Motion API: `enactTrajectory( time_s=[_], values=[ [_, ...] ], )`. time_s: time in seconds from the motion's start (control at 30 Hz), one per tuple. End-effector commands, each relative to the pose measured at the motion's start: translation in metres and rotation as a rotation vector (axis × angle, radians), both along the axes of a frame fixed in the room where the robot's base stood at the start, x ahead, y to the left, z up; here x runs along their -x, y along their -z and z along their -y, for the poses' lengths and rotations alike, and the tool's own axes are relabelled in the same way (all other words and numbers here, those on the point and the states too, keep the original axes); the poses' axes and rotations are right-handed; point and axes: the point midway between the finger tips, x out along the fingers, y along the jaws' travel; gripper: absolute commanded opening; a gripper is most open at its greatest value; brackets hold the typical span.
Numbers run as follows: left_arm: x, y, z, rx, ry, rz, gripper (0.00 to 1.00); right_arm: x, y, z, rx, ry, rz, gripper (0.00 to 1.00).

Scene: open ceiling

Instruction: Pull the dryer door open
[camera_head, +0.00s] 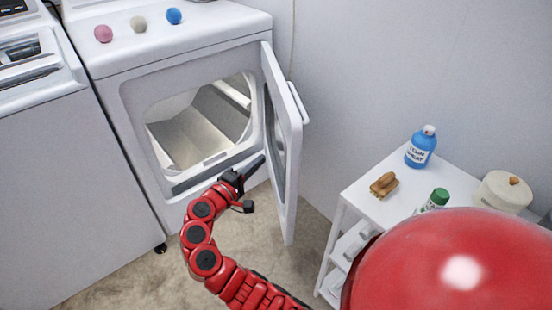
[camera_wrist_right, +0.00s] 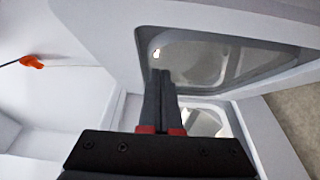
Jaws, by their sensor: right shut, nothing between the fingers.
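The white dryer (camera_head: 120,70) stands in the middle of the head view with its drum opening (camera_head: 200,130) exposed. Its door (camera_head: 291,120) is swung out wide on the right side, with a handle (camera_head: 298,103) on its outer face. My right gripper (camera_head: 257,166) is in front of the opening, near the inner side of the door. Its fingers are closed together and empty. In the right wrist view the fingers (camera_wrist_right: 160,88) point toward the door's inner window (camera_wrist_right: 205,60); I cannot tell whether they touch it. My left gripper is not in view.
A white shelf cart (camera_head: 350,200) stands right of the door, holding a blue bottle (camera_head: 420,150), a brush (camera_head: 384,184) and a green-capped container (camera_head: 436,199). A white washer (camera_head: 50,170) is at left. Floor (camera_head: 260,235) shows below the door.

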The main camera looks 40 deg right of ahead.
Motion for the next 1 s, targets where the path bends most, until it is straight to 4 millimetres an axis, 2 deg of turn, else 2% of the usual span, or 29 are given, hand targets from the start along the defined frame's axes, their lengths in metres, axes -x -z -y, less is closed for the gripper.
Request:
enactTrajectory(
  time_s=[0.1, 0.3, 0.47, 0.83, 0.93, 1.0],
  values=[
    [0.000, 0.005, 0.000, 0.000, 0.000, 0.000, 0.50, -0.008, 0.001, 0.024, 0.000, 0.003, 0.001, 0.00],
    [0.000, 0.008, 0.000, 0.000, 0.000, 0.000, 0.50, 0.004, 0.000, 0.048, -0.002, 0.000, 0.002, 0.00],
    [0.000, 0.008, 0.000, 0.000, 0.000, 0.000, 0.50, 0.008, 0.000, 0.057, -0.001, -0.001, 0.001, 0.00],
    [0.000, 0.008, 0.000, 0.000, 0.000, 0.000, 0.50, 0.009, -0.001, 0.058, 0.000, -0.002, 0.000, 0.00],
    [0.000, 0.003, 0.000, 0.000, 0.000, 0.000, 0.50, 0.014, -0.002, 0.068, 0.002, 0.002, 0.000, 0.00],
    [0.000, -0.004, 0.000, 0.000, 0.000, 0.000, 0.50, 0.020, -0.004, 0.082, 0.005, 0.004, 0.001, 0.00]
  ],
)
